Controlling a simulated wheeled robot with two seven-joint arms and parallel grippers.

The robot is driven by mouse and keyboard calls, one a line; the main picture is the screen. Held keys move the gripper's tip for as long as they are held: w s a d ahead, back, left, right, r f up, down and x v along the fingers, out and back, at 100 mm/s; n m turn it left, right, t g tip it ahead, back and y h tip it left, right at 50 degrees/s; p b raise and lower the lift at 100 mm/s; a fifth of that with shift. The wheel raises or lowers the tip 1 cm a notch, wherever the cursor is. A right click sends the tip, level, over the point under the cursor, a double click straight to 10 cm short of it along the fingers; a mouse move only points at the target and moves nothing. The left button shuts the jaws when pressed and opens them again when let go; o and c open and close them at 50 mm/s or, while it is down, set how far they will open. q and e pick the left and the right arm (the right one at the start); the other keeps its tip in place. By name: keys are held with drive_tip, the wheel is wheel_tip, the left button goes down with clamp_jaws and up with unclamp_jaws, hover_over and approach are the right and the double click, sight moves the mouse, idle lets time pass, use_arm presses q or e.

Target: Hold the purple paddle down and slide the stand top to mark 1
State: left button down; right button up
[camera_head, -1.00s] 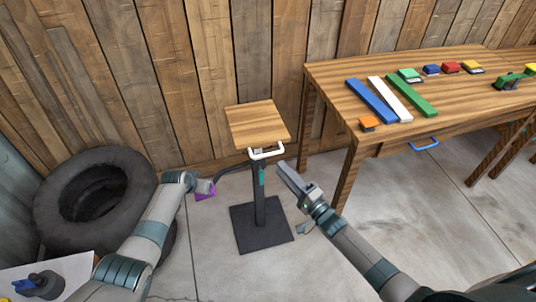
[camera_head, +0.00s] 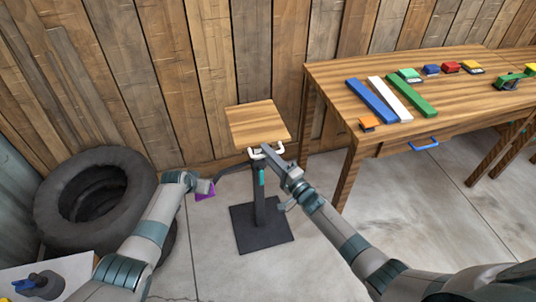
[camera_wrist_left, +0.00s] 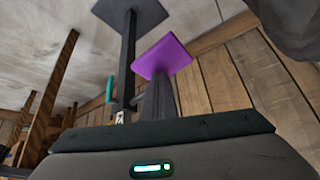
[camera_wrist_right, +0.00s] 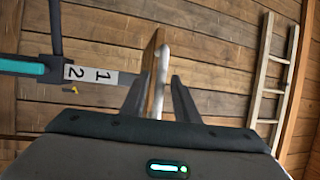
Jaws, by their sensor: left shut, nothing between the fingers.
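The stand has a square wooden top (camera_head: 257,122), a white handle (camera_head: 279,149) on its front edge, a dark post and a flat base (camera_head: 262,230). The purple paddle (camera_head: 205,193) sits low left of the post. My left gripper (camera_head: 207,186) is shut, its tips at the paddle; the left wrist view shows the paddle (camera_wrist_left: 163,57) right ahead of the fingers. I cannot tell how hard they touch. My right gripper (camera_head: 268,151) is open at the handle. In the right wrist view the handle (camera_wrist_right: 161,80) lies between the spread fingers. A label strip (camera_wrist_right: 90,75) with 1 and 2 is beside a teal part (camera_wrist_right: 20,67).
A wooden workbench (camera_head: 330,75) with colored bars and blocks stands at right. A black tire (camera_head: 60,200) lies at left. A plank wall is close behind the stand. A ladder (camera_wrist_right: 275,80) shows in the right wrist view. Floor right of the base is clear.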

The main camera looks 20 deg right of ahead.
clamp_jaws()
use_arm(q)
drive_tip(key=shift+f, duration=0.1)
use_arm(e)
wheel_tip(320, 180, down, 6)
idle(0.4)
drive_tip(key=shift+o, duration=0.9)
unclamp_jaws()
drive_tip(key=shift+s+d, duration=0.1)
drive_tip(key=shift+s, duration=0.05)
